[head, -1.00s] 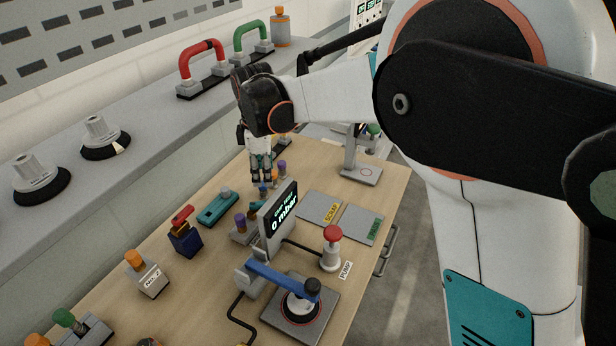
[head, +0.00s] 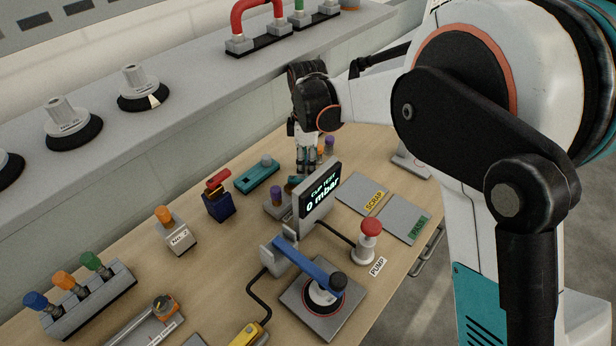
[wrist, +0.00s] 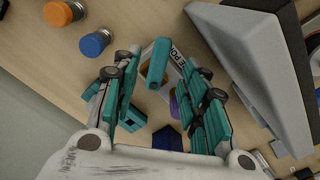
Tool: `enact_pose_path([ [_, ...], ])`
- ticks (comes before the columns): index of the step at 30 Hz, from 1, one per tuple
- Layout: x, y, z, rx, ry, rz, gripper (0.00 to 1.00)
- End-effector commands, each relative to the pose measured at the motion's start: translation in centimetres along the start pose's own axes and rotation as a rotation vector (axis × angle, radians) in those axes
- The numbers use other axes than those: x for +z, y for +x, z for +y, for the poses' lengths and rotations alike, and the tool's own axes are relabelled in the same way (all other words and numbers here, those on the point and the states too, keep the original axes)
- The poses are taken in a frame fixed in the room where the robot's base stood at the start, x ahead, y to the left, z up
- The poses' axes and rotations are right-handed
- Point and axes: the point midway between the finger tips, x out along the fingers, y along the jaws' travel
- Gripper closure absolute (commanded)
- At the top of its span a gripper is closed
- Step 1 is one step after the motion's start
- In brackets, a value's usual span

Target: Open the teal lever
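My gripper (head: 307,168) points down over the back of the bench, behind the display in the head view. In the wrist view my gripper (wrist: 157,75) has its two teal fingers spread apart with a gap between the tips. A teal bar, which looks like the teal lever (wrist: 157,62), stands in that gap beside a partly readable white label. I see no clear contact with either finger. In the head view a small teal piece, probably the lever (head: 293,182), shows just below my fingers, mostly hidden by the display and a purple knob.
The grey display (head: 322,195) reading 0 mbar stands close in front of my gripper; its grey back fills the wrist view's right (wrist: 250,60). A purple-topped knob (head: 277,195), a teal block (head: 258,177) and a red-topped blue block (head: 218,205) stand left.

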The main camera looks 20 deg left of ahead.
Motion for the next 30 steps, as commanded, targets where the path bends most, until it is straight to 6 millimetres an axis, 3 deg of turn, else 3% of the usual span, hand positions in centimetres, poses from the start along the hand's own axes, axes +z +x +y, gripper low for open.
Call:
enact_pose_path([
  [3,0.0,2.3,0.0,0.000,0.000,0.000,0.60],
  [9,0.0,4.4,0.0,0.000,0.000,0.000,0.60],
  [21,0.0,5.1,0.0,0.000,0.000,0.000,0.60],
  [27,0.0,5.0,0.0,0.000,0.000,0.000,1.00],
  [30,0.0,5.0,0.0,0.000,0.000,0.000,1.00],
])
